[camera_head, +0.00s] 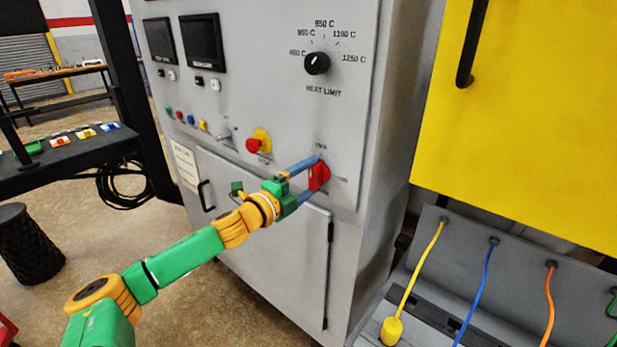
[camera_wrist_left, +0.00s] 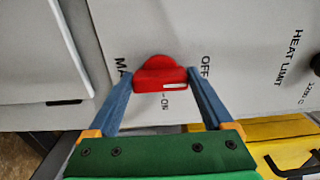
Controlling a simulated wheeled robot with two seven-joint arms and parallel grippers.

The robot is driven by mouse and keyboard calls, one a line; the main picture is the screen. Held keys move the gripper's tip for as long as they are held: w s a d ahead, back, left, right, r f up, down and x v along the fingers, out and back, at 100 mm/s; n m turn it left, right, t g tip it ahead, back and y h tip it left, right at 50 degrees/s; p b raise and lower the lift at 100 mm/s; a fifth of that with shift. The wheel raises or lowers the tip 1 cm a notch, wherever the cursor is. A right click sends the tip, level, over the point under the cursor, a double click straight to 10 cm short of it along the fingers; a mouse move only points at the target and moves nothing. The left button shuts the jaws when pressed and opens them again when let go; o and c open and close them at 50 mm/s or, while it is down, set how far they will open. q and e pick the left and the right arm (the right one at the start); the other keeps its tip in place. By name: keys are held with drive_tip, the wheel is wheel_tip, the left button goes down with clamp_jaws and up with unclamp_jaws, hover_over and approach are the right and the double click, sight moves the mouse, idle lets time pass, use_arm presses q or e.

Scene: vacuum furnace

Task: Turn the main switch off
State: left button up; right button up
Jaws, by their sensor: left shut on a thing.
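The main switch is a red rotary knob (camera_head: 319,176) on the grey furnace panel, below the red stop button. My left gripper (camera_head: 309,180) reaches it from the left, with one blue finger at its top and one at its bottom. In the left wrist view the fingers are shut on the ends of the red handle (camera_wrist_left: 154,77). The handle's white mark lies at its right end there, on the side of the OFF label (camera_wrist_left: 205,67). The ON label (camera_wrist_left: 165,103) shows below the handle. My right gripper is out of view.
A red stop button on yellow (camera_head: 255,145) and a heat limit dial (camera_head: 317,63) are on the same panel. A yellow cabinet (camera_head: 530,110) with a black handle stands at right, above several coloured cables. A dark table (camera_head: 75,150) stands at left.

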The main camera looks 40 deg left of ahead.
sight(309, 179)
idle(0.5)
use_arm(q)
drive_tip(key=o, duration=1.1)
drive_tip(key=shift+a, duration=0.1)
drive_tip(key=shift+o, duration=0.2)
drive_tip(key=shift+s+a+f+b, duration=0.1)
drive_tip(key=shift+s+b, duration=0.6)
drive_tip(key=shift+s, duration=0.5)
drive_tip(key=shift+s+a+f+b, duration=0.1)
drive_tip(key=shift+s+b, duration=0.55)
drive_tip(key=shift+s, duration=0.5)
drive_tip(key=shift+s+a+r+p, duration=0.15)
drive_tip(key=shift+s+p, duration=0.15)
drive_tip(key=shift+s, duration=0.35)
drive_tip(key=shift+s+d+r+p, duration=0.1)
drive_tip(key=shift+s+p, duration=0.2)
drive_tip(key=shift+s, duration=0.3)
